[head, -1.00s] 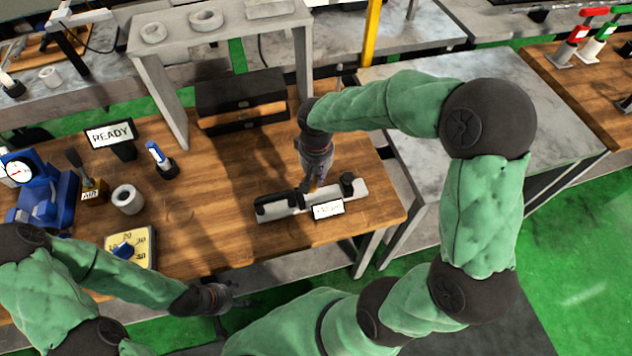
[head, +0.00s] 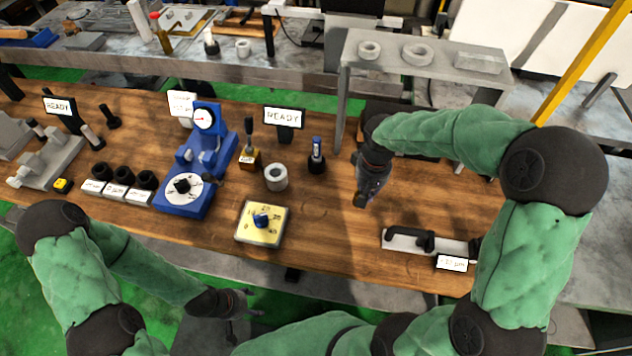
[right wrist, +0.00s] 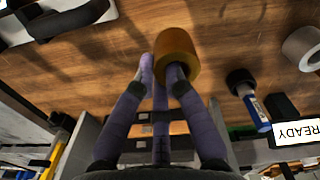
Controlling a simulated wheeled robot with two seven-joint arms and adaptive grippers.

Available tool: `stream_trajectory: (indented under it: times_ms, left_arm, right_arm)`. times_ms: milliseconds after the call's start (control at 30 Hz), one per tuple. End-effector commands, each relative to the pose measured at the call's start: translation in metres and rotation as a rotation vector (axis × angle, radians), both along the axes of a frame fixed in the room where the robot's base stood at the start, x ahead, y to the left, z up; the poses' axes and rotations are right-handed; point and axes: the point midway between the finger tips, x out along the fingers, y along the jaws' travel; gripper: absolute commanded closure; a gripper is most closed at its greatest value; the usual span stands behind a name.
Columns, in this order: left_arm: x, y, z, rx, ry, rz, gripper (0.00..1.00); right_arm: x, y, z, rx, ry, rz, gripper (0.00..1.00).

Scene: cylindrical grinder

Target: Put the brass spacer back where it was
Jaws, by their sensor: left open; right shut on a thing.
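The brass spacer (right wrist: 179,57), a short ring, is between the fingertips of my right gripper (right wrist: 160,72) in the right wrist view, one finger inside its bore. In the head view my right gripper (head: 363,196) points down above the wooden bench, left of the pale holder with a black tool (head: 430,243); the spacer cannot be made out there. The holder also shows in the right wrist view (right wrist: 60,20). My left gripper (head: 243,304) is open and empty in front of the bench's front edge.
A grey ring (head: 276,177), a blue-capped marker in a black stand (head: 316,155) and a yellow dial plate (head: 263,223) stand left of my right gripper. A blue gauge stand (head: 205,150) is farther left. A raised grey shelf (head: 440,62) stands behind. Bare wood lies before the gripper.

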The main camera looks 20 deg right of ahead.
Motion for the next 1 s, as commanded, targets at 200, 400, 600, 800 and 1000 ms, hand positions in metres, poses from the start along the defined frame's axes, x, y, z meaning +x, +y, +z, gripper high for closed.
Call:
stream_trajectory:
  times_ms: [200,400,600,800,1000]
  left_arm:
    - [-0.001,0.0,-0.003,0.0,0.002,-0.002,0.36]
    - [-0.001,0.0,-0.009,0.0,0.002,-0.002,0.36]
    - [-0.001,0.0,-0.014,0.0,0.001,-0.001,0.36]
    - [0.0,0.0,-0.022,0.0,0.001,-0.001,0.36]
    - [0.0,0.0,-0.025,0.0,0.001,-0.001,0.36]
  right_arm:
    - [0.018,-0.008,-0.009,-0.001,0.0,0.004,1.0]
    - [0.053,-0.019,-0.026,-0.001,0.0,0.003,1.0]
    - [0.088,-0.03,-0.043,0.0,0.0,0.003,1.0]
    - [0.114,-0.039,-0.077,0.0,0.0,0.003,1.0]
    - [0.127,-0.043,-0.092,0.0,-0.001,0.003,1.0]
